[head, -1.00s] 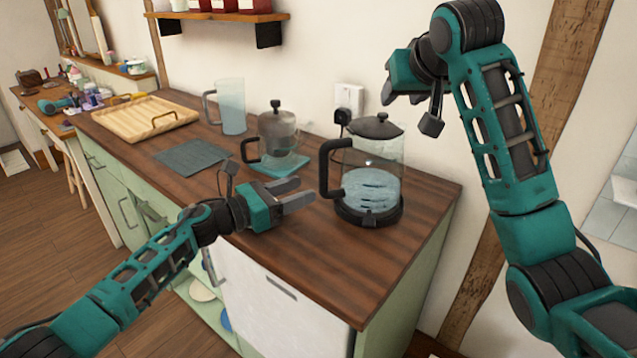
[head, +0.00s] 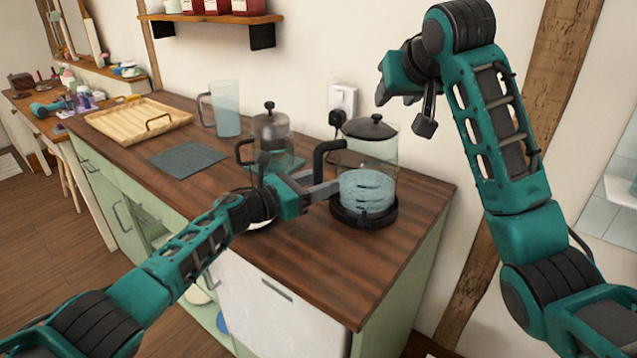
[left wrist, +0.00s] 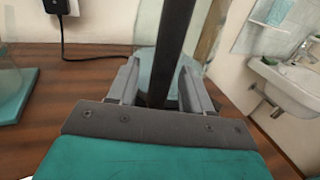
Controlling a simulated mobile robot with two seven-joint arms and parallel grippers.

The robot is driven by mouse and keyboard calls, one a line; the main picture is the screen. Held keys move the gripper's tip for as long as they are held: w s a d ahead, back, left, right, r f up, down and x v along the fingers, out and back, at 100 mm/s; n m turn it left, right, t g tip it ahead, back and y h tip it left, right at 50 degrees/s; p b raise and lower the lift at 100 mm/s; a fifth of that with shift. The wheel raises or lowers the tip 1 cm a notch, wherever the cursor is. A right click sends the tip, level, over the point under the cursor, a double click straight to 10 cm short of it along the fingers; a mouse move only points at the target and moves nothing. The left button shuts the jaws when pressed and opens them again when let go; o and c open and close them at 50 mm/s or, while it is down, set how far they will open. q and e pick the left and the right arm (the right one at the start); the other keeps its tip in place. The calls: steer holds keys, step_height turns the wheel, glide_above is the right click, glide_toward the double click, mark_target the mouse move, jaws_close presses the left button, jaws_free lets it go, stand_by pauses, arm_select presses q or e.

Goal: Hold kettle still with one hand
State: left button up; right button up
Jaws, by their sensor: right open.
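The glass kettle (head: 368,165), with a black lid and bluish water, stands upright on its dark round base (head: 364,212) near the counter's right end. Its black handle (head: 322,160) faces left. My left gripper (head: 322,184) is at the lower part of the handle. In the left wrist view the handle (left wrist: 172,45) runs between the two fingers of the left gripper (left wrist: 160,85), which are apart with some gap beside it. My right gripper (head: 380,98) is open and empty, raised behind and above the kettle, near the wall.
A French press (head: 270,135) on a teal mat stands just left of the kettle, close behind my left gripper. A clear jug (head: 226,115), a wooden tray (head: 135,118) and a dark slate (head: 187,159) are farther left. A wall socket (head: 344,100) with a plug is behind. The front right counter is bare.

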arm_select(q)
jaws_close()
stand_by(2.1)
